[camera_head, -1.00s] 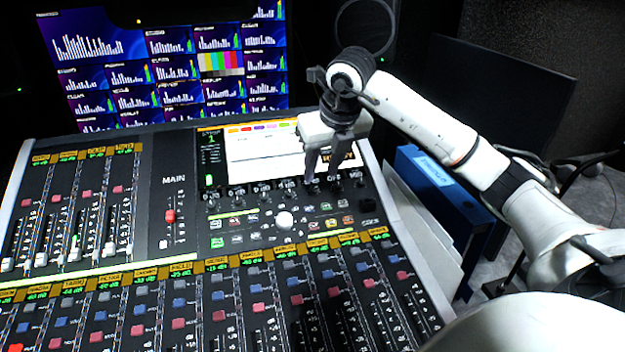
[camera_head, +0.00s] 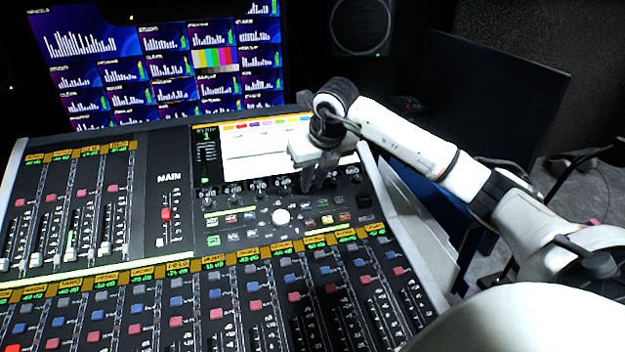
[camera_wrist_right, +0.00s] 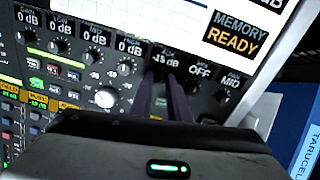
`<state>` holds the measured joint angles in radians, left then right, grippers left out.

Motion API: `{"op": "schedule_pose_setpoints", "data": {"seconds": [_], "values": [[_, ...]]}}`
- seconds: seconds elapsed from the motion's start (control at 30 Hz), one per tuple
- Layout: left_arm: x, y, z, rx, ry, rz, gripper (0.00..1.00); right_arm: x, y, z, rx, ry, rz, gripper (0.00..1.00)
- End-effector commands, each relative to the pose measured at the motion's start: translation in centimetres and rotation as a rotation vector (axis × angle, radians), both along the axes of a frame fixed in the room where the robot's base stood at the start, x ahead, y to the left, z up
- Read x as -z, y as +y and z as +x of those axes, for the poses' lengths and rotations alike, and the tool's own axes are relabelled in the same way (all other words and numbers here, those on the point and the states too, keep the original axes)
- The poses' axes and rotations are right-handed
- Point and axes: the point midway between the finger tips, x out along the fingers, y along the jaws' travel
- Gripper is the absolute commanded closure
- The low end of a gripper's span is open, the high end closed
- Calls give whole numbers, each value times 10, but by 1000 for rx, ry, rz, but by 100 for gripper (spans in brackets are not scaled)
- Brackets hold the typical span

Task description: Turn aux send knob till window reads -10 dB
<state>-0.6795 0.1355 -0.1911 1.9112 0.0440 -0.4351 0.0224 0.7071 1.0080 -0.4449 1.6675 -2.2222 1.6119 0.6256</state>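The mixing console (camera_head: 150,190) carries a row of small black knobs, each with a readout window above. The aux window (camera_wrist_right: 166,60) reads about -15 dB in the right wrist view; its last digit is blurred. My right gripper (camera_head: 318,180) is low over the right part of the knob row. In the right wrist view, its dark fingers (camera_wrist_right: 161,84) stand close together, one on each side of the aux send knob, with a narrow gap. The fingers mostly hide the knob; they appear closed on it. My left gripper is out of view.
The neighbouring knob (camera_wrist_right: 125,67) is close to the fingers on the left. The console screen (camera_head: 250,160) is behind, with a wall of monitors (camera_head: 160,60) beyond. A blue binder (camera_wrist_right: 309,150) stands right of the console.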

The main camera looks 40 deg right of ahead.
Motion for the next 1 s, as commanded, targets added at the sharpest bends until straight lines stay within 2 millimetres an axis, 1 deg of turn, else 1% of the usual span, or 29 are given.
{"op": "schedule_pose_setpoints", "data": {"seconds": [0.17,0.37,0.7,1.0], "values": [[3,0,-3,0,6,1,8,0,0,0,12,-4,4,100],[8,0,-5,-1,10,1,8,1,0,0,80,-18,30,100],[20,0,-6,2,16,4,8,1,0,0,293,-63,110,100],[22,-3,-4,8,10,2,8,0,0,0,435,-92,162,100]]}}
